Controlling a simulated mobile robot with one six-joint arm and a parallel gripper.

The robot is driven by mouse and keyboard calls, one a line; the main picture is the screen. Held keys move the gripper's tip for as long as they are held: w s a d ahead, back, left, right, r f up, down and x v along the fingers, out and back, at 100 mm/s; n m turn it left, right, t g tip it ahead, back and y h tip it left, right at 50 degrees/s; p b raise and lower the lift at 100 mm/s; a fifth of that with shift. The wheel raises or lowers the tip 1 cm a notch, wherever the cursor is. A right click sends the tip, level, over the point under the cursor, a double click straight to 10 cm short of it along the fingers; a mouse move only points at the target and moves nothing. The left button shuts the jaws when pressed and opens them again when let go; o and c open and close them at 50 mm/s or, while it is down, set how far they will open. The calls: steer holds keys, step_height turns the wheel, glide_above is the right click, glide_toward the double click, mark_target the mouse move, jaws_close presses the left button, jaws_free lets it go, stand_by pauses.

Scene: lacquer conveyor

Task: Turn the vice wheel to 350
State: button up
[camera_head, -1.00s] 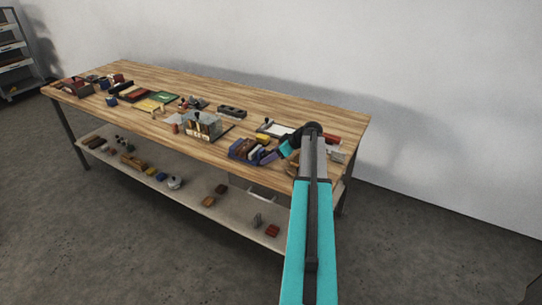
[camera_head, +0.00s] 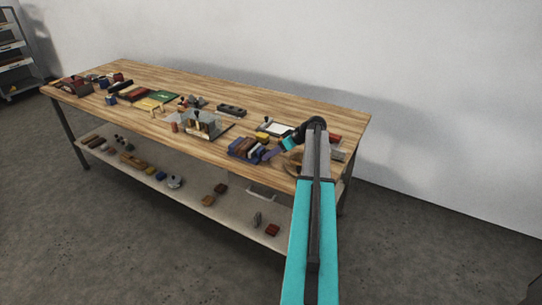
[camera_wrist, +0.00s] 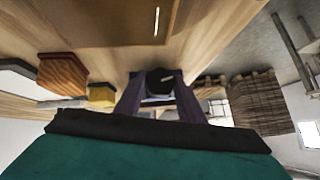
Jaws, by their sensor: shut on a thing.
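My gripper (camera_wrist: 160,98) has its two purple fingers either side of a dark round knob (camera_wrist: 160,80) in the wrist view and is shut on it. The knob stands at the edge of a wooden surface; I cannot tell for sure that it belongs to the vice wheel. No scale or number is readable. In the head view my gripper (camera_head: 273,153) is small and low over the right end of the bench, beside a blue tray of blocks (camera_head: 236,152). My own arm hides part of that end, and the vice wheel cannot be made out there.
The wooden bench (camera_head: 290,110) carries a metal box-like fixture (camera_head: 203,126) left of my gripper and a green board (camera_head: 158,96) further left. A lower shelf (camera_head: 150,165) holds loose parts. In the wrist view a red-brown block (camera_wrist: 62,73) is at left.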

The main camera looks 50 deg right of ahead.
steer(key=shift+y, duration=0.3)
steer(key=o, duration=1)
steer(key=shift+o, duration=0.2)
steer(key=shift+s+d+r, duration=0.1)
steer(key=shift+s, duration=0.05)
steer(key=b+v, duration=0.3)
steer(key=v, duration=1)
steer(key=shift+s+r, duration=0.15)
steer(key=shift+s, duration=0.05)
